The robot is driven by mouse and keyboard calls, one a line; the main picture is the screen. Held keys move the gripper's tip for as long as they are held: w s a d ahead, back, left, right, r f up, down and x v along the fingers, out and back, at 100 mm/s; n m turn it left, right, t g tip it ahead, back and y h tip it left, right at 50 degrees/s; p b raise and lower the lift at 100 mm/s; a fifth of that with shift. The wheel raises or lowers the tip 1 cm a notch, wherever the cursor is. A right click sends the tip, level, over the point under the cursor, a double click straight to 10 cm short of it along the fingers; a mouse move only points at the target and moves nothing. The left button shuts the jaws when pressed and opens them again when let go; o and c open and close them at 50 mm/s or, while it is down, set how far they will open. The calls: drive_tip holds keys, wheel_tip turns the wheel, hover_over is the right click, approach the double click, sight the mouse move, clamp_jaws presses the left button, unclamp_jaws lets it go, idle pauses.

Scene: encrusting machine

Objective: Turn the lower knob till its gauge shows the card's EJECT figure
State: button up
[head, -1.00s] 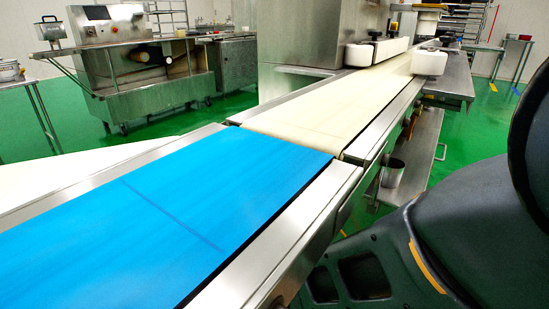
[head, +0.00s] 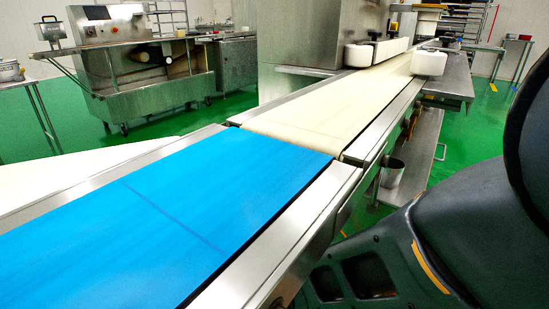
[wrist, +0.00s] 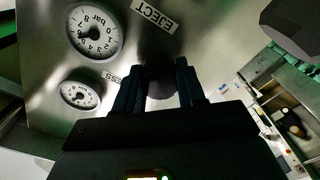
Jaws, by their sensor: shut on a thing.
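In the wrist view my gripper (wrist: 160,82) is shut on a dark round knob (wrist: 160,88) on a metal panel (wrist: 50,25). The fingers stand on both sides of the knob and hide part of it. The panel appears upside down. An EJECT label (wrist: 153,17) lies just above the fingers in the picture. A larger-looking white gauge (wrist: 95,32) marked bar is left of that label. A second gauge (wrist: 80,94) is below it, near a partly hidden label ending in SS (wrist: 113,77). The needle readings are too small to tell. The card is not identifiable in these views.
In the head view a blue belt (head: 150,225) leads to a cream belt (head: 330,110) along the machine. A metal bucket (head: 391,172) stands low beside the frame. A steel machine (head: 145,85) stands at the back left. Green floor (head: 465,150) is clear at the right.

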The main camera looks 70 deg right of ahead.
drive_tip(key=n+p, duration=0.1)
drive_tip(key=n, duration=0.3)
drive_tip(key=shift+r, duration=0.1)
drive_tip(key=shift+w+n+p, duration=0.1)
drive_tip(key=shift+n+p, duration=0.2)
drive_tip(key=shift+n, duration=1.1)
drive_tip(key=o, duration=1.1)
drive_tip(key=shift+c, duration=0.2)
drive_tip(key=p+v, duration=0.2)
drive_tip(key=v, duration=0.5)
drive_tip(key=shift+a, duration=0.4)
